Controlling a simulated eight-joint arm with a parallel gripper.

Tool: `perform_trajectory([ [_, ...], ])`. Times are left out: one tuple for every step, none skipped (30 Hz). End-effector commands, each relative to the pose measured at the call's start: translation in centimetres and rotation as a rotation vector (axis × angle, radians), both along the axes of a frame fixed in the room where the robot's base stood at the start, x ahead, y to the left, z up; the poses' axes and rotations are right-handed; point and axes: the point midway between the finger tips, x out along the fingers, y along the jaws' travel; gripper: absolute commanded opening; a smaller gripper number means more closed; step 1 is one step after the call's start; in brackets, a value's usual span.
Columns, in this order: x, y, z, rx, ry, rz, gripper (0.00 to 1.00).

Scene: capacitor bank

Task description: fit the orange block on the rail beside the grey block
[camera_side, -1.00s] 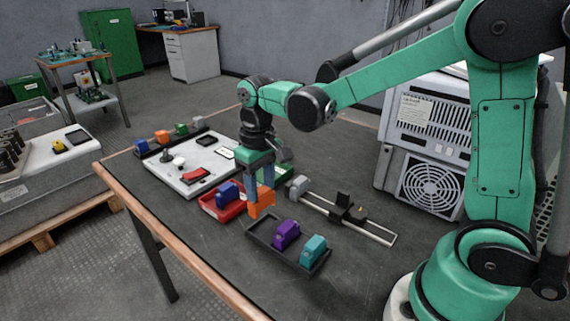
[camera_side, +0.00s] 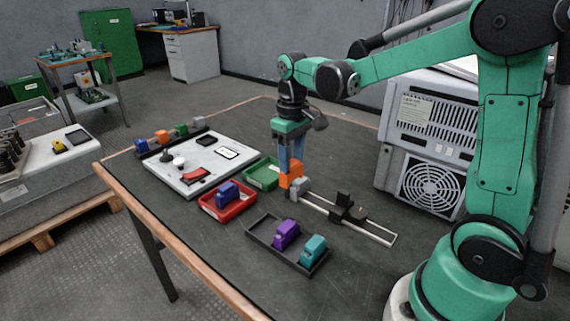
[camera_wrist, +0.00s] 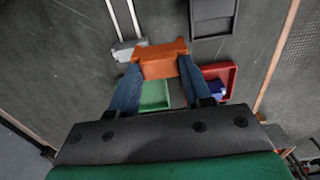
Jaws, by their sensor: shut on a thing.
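The orange block (camera_side: 291,174) is in my gripper (camera_side: 291,168), whose two blue fingers are shut on it from either side. It also shows between the fingertips in the wrist view (camera_wrist: 162,60). The grey block (camera_side: 300,187) sits at the far left end of the rail (camera_side: 369,227). In the side view the orange block is just behind and above the grey block; whether they touch cannot be told. In the wrist view the grey block (camera_wrist: 127,50) lies beside the orange block's left end. A black carriage (camera_side: 344,207) sits partway along the rail.
A green tray (camera_side: 262,174) is left of the gripper. A red tray (camera_side: 229,207) holds a blue block. A black tray (camera_side: 273,247) holds a purple block (camera_side: 286,234) and a teal block (camera_side: 313,248). A white board (camera_side: 190,182) lies further left.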

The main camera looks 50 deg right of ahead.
Motion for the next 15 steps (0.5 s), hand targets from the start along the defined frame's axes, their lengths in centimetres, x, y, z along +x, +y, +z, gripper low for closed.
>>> perform_trajectory([
  [-0.4, -1.6, 0.0, 0.000, 0.000, -0.010, 0.00],
  [-0.6, -2.4, 0.0, 0.000, 0.000, -0.009, 0.00],
  [-0.8, -3.3, 0.0, 0.000, 0.000, -0.007, 0.00],
  [-1.0, -3.8, 0.0, 0.000, 0.000, -0.005, 0.00],
  [-1.1, -4.2, 0.0, 0.000, 0.000, -0.004, 0.00],
  [-1.3, -4.6, -0.1, 0.000, 0.000, -0.002, 0.00],
  [-1.4, -4.8, -0.2, 0.000, 0.000, -0.002, 0.00],
  [-1.4, -4.9, -0.4, 0.000, 0.000, 0.000, 0.00],
  [-1.4, -5.0, -0.6, 0.000, 0.000, 0.002, 0.00],
  [-1.4, -5.0, -0.9, 0.000, 0.000, 0.002, 0.00],
  [-1.4, -5.0, -1.1, 0.000, 0.000, 0.003, 0.00],
  [-1.4, -5.0, -1.5, 0.000, 0.000, 0.003, 0.00],
  [-1.4, -5.0, -1.9, 0.000, 0.000, 0.003, 0.00],
  [-1.4, -5.0, -2.2, 0.000, 0.000, 0.003, 0.00],
  [-1.4, -5.0, -2.6, 0.000, 0.000, 0.003, 0.00],
])
